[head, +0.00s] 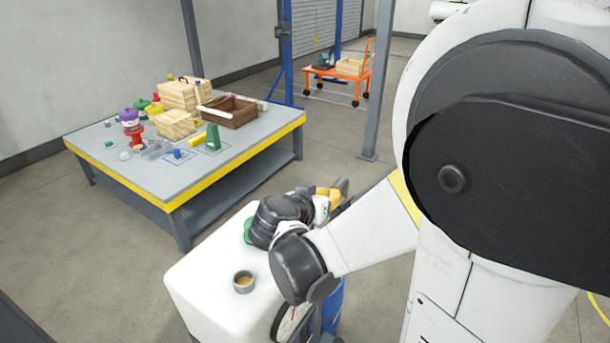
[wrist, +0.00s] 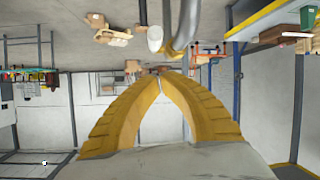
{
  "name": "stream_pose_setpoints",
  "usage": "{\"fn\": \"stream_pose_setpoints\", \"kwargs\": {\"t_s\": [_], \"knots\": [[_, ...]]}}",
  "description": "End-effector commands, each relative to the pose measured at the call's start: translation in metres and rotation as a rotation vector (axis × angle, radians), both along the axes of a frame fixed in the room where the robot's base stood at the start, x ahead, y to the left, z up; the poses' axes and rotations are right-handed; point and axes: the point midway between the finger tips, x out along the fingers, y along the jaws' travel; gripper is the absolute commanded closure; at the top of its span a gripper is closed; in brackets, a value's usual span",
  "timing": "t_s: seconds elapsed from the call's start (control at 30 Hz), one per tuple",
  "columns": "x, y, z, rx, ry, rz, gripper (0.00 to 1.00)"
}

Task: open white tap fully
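My gripper (head: 335,190) has yellow fingers and shows beyond my dark wrist joints in the head view, over the far edge of a white box-like body. In the wrist view the two fingers of my gripper (wrist: 160,80) meet at their tips, with nothing visible between them. A white rounded end piece (wrist: 155,38) beside a curved grey pipe (wrist: 185,25) shows just past the fingertips. I cannot tell whether this piece is the white tap or whether the fingers touch it. No white tap is clearly seen in the head view, where my arm hides much.
A white box-like body (head: 195,285) carries a small round cup (head: 243,281) and a green part (head: 248,230). A dial gauge (head: 292,322) and blue drum (head: 334,303) stand beside it. A workbench (head: 100,160) with blocks and an orange cart (head: 350,75) stand farther back.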

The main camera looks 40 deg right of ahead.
Motion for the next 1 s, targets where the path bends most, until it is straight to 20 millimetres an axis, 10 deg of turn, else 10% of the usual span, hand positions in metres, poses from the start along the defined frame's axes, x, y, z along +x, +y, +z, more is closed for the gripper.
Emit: {"fn": "stream_pose_setpoints", "kwargs": {"t_s": [0.33, 1.0], "knots": [[-0.024, 0.05, -0.02, 0.0, -0.001, 0.002, 1.0], [-0.028, 0.055, -0.023, 0.0, 0.0, -0.001, 1.0]]}}
